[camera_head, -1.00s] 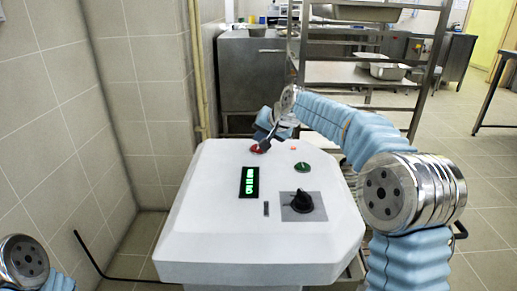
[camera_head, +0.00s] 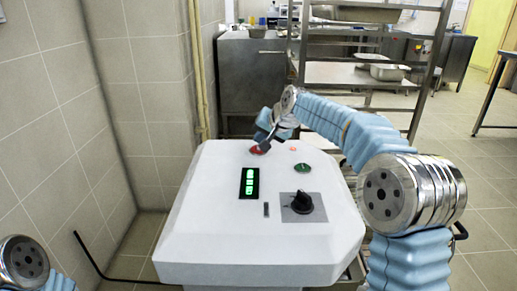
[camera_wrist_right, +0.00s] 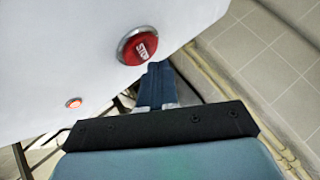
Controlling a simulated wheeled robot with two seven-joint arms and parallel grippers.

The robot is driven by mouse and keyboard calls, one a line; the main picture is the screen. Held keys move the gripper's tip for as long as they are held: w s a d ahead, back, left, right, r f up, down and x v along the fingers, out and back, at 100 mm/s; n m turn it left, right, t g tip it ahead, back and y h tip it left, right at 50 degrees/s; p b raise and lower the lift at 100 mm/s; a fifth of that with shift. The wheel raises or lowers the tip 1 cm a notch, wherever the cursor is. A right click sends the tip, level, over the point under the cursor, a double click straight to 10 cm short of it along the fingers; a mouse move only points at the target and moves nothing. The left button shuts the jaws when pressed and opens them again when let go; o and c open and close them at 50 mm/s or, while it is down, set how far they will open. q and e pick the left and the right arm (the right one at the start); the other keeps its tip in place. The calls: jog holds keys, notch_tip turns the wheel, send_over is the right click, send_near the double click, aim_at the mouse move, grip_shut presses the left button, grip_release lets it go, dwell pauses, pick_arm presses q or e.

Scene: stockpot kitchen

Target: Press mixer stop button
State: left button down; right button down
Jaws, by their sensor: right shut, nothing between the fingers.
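The mixer (camera_head: 225,215) is a white machine with a sloped control panel. Its red stop button (camera_head: 258,150) sits at the panel's far edge; in the right wrist view the button (camera_wrist_right: 139,46) shows the word STOP inside a metal ring. My right gripper (camera_head: 264,146) is shut and empty, its tips right by the button in the head view. In the right wrist view its dark fingers (camera_wrist_right: 156,70) end just beside the button's lower edge; I cannot tell whether they touch it. My left gripper is out of view; only part of my left arm shows.
The panel also has a green button (camera_head: 303,168), a green display (camera_head: 249,183), a black knob (camera_head: 302,202) and a small lit red lamp (camera_wrist_right: 73,103). A tiled wall (camera_head: 60,110) stands close on the left. A metal rack (camera_head: 365,75) stands behind.

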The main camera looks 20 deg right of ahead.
jog(key=shift+f, duration=0.15)
dwell(0.5)
jog(key=shift+f, duration=0.3)
jog(key=shift+f+b, duration=0.45)
jog(key=shift+b, duration=0.05)
dwell(0.6)
jog(key=shift+r, duration=0.15)
jog(key=shift+r+p, duration=0.75)
jog(key=shift+p, duration=0.1)
notch_tip(320, 180, up, 5)
jog(key=p, duration=0.4)
jog(key=shift+p, duration=0.35)
